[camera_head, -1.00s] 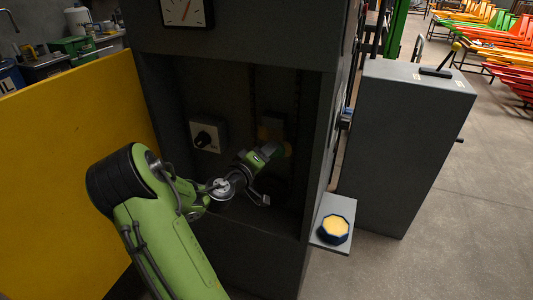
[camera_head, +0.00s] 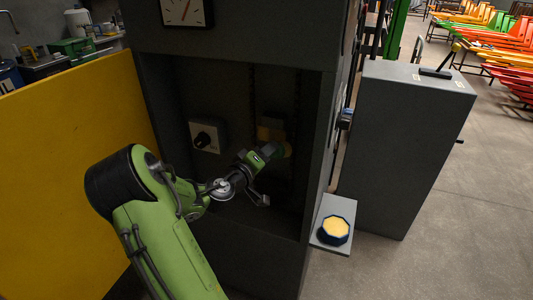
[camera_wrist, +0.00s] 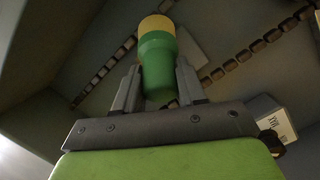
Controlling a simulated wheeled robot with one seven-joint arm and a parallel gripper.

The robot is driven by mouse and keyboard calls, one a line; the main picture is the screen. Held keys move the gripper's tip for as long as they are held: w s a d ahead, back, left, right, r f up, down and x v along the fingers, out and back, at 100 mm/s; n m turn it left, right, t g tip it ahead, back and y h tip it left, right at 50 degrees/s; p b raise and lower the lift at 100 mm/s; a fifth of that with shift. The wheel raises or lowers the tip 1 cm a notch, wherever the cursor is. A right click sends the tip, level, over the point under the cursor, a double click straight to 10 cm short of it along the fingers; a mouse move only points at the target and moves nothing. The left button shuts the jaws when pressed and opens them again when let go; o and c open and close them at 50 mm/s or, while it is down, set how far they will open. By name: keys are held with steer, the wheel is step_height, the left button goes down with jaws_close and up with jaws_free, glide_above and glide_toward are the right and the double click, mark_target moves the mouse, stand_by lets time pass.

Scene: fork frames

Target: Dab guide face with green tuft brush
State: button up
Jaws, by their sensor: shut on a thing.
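My gripper (camera_wrist: 158,88) is shut on the green tuft brush (camera_wrist: 157,65), a green cylinder with a yellow tuft, held between both fingers. In the head view, my gripper (camera_head: 268,152) reaches into the dark cabinet recess, and the green brush (camera_head: 274,149) points right toward the back. A dim block with yellowish parts (camera_head: 270,132), possibly the guide, sits just behind and above the brush. In the wrist view, a pale block (camera_wrist: 190,47) shows beyond the tuft. I cannot tell whether the tuft touches it.
A dark knob on a pale plate (camera_head: 205,137) is left of my gripper in the recess. Chains (camera_wrist: 240,58) run behind the brush. A blue pot with yellow contents (camera_head: 335,229) stands on a small shelf (camera_head: 345,205) at right. A yellow panel (camera_head: 70,170) is at left.

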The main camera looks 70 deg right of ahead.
steer(key=shift+r, duration=0.1)
steer(key=shift+r+p, duration=0.9)
steer(key=shift+f, duration=0.15)
steer(key=shift+f+b, duration=0.95)
steer(key=shift+b, duration=0.25)
steer(key=shift+r, duration=0.1)
steer(key=shift+r+p, duration=0.9)
steer(key=shift+r, duration=0.15)
